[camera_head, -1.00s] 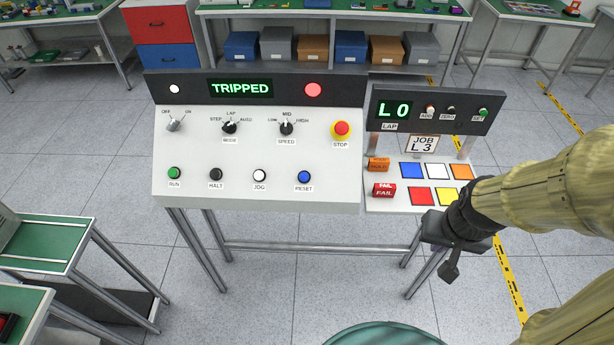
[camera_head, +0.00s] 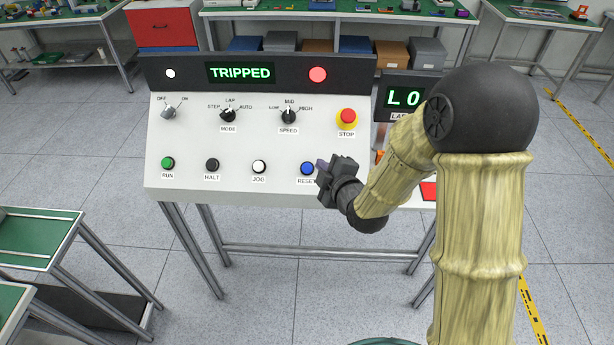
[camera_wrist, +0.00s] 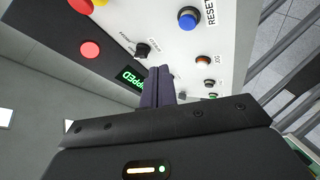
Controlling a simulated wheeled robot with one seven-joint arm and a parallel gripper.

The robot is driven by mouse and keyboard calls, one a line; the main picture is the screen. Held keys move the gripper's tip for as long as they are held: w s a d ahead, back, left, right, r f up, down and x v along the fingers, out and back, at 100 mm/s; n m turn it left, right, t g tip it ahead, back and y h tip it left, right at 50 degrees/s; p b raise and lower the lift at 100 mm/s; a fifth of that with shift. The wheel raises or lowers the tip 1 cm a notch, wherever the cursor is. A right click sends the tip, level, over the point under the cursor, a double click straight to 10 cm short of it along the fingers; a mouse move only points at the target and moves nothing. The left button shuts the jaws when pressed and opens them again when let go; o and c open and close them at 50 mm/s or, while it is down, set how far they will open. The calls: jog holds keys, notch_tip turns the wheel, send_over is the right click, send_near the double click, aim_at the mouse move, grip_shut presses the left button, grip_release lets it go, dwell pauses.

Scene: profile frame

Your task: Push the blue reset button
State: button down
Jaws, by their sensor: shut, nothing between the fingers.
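The blue reset button (camera_head: 307,168) sits at the lower right of the sloped white control panel (camera_head: 215,145), above its RESET label. It also shows in the wrist view (camera_wrist: 188,18), near the top. My gripper (camera_head: 322,165) is just right of the button in the head view, very close to it; I cannot tell whether they touch there. In the wrist view the closed fingers (camera_wrist: 157,88) are together and empty, and the button lies apart from them, up and to the right. The display (camera_head: 241,73) reads TRIPPED, with a red lamp (camera_head: 317,74) lit beside it.
The white JOG button (camera_head: 259,167), black HALT button (camera_head: 212,165) and green RUN button (camera_head: 168,163) line up to the left. The red STOP button (camera_head: 347,116) on its yellow base is above right. My arm covers much of the right-hand station.

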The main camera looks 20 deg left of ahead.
aim_at(310, 171)
jog(key=a+n+y, duration=0.1)
jog(key=a+n, duration=0.1)
jog(key=a, duration=0.1)
jog(key=shift+s+a+f+y, duration=0.1)
jog(key=shift+s+a+y, duration=0.1)
jog(key=shift+s+y, duration=0.2)
jog(key=shift+w+f, duration=0.1)
jog(key=shift+t, duration=0.3)
jog(key=w+f+b, duration=0.1)
jog(key=f, duration=0.1)
jog(key=w+f+b, duration=0.1)
jog(key=w, duration=0.1)
jog(key=w+a+f+b, duration=0.1)
jog(key=f, duration=0.1)
jog(key=shift+w+f, duration=0.15)
jog(key=shift+f, duration=0.2)
jog(key=shift+w+a+f+b, duration=0.15)
jog(key=shift+w+f+b, duration=0.25)
jog(key=shift+w+f, duration=0.15)
dwell(1.0)
jog(key=shift+w+f+b, duration=0.25)
jog(key=shift+b, duration=0.4)
